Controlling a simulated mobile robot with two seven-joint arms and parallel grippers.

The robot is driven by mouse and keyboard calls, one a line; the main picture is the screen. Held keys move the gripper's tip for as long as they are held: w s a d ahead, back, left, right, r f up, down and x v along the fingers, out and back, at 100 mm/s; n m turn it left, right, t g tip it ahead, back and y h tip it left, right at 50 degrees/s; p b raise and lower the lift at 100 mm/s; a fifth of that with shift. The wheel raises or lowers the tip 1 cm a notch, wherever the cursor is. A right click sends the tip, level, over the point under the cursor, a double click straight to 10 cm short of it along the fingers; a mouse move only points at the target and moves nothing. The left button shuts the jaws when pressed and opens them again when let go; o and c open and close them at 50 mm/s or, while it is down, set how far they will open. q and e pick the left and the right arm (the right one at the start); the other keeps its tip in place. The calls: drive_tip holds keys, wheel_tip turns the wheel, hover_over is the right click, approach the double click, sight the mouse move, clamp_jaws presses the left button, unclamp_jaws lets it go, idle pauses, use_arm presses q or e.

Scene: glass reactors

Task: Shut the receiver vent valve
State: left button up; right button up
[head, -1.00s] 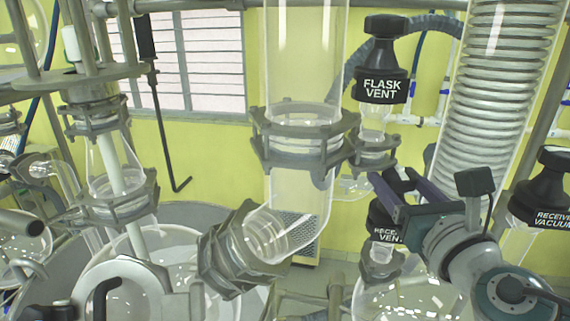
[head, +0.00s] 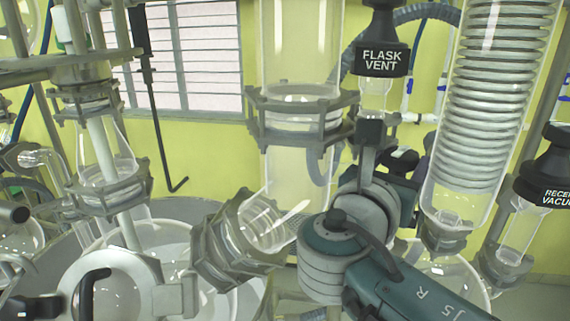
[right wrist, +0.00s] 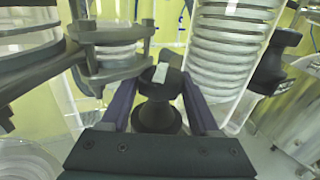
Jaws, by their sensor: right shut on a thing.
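The receiver vent valve is a black knob (right wrist: 157,112) with a white patch on top. In the right wrist view it sits between the two purple fingers of my right gripper (right wrist: 160,82), which is shut on it. In the head view my right gripper (head: 412,168) is mostly behind my own wrist and forearm. They hide nearly all of the receiver vent valve, and its lettering cannot be read. My left gripper is not in view.
The flask vent valve (head: 382,60) stands above and behind my right wrist. The coiled glass condenser (head: 490,100) is close to the right, with the receiver vacuum valve (head: 548,180) beyond. A clamped glass column (head: 300,118) stands close to the left.

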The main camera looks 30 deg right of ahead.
drive_tip(key=shift+m+g+h+b, duration=0.7)
drive_tip(key=shift+m+g+b, duration=0.6)
drive_tip(key=shift+g, duration=0.5)
drive_tip(key=shift+r, duration=0.1)
drive_tip(key=o, duration=1.1)
